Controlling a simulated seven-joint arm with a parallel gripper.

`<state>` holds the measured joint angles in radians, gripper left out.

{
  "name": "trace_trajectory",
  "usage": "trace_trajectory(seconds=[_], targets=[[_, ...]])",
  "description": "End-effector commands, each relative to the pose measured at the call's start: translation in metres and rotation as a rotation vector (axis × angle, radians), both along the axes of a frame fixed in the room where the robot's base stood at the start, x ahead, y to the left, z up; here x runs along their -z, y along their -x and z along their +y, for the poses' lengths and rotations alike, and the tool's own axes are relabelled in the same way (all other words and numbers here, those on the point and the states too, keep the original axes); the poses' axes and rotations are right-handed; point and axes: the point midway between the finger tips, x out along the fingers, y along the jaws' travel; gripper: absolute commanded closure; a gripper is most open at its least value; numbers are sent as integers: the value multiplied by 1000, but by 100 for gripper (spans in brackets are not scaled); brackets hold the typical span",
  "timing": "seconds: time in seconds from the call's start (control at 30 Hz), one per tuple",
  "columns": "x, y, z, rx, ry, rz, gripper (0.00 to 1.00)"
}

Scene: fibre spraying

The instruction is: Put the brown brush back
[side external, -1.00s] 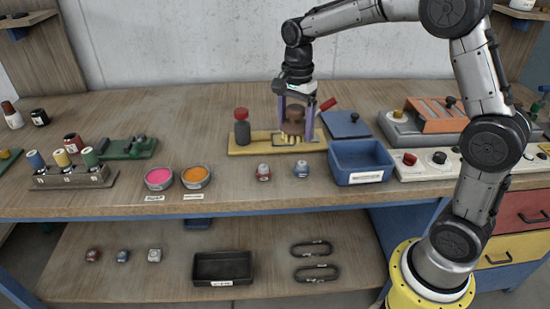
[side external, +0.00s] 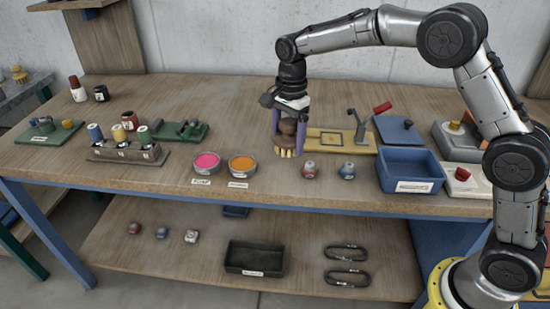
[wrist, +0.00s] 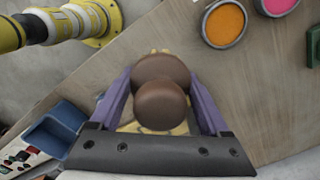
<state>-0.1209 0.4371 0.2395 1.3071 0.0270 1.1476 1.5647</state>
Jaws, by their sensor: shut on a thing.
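The brown brush (side external: 288,127) has a round brown knob and pale yellow bristles pointing down. My gripper (side external: 289,138), with purple fingers, is shut on it and holds it upright, in front of the left end of a yellow board (side external: 330,149) with a dark square outline. I cannot tell how far the bristles are above the bench. In the wrist view, the brush's rounded brown top (wrist: 160,104) sits between the purple fingers (wrist: 163,82). The left part of the board is hidden behind my gripper.
Pink (side external: 206,161) and orange (side external: 242,163) dishes are left of the brush. Two small jars (side external: 309,169) (side external: 347,171) stand to its right. A red-handled lever (side external: 381,108) is at the board's right. A blue bin (side external: 410,168) stands farther right.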

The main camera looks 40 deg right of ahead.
Motion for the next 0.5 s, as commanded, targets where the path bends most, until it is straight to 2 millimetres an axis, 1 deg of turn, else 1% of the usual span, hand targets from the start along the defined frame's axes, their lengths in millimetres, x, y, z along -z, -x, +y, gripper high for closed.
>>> trace_trajectory(seconds=[0.03,0.1,0.2,0.3,0.5], targets=[[12,-7,1,0,1,7,72],[25,-17,2,0,1,5,72],[38,-28,4,0,0,4,72],[45,-35,5,0,0,3,72],[54,-43,6,0,0,2,72]])
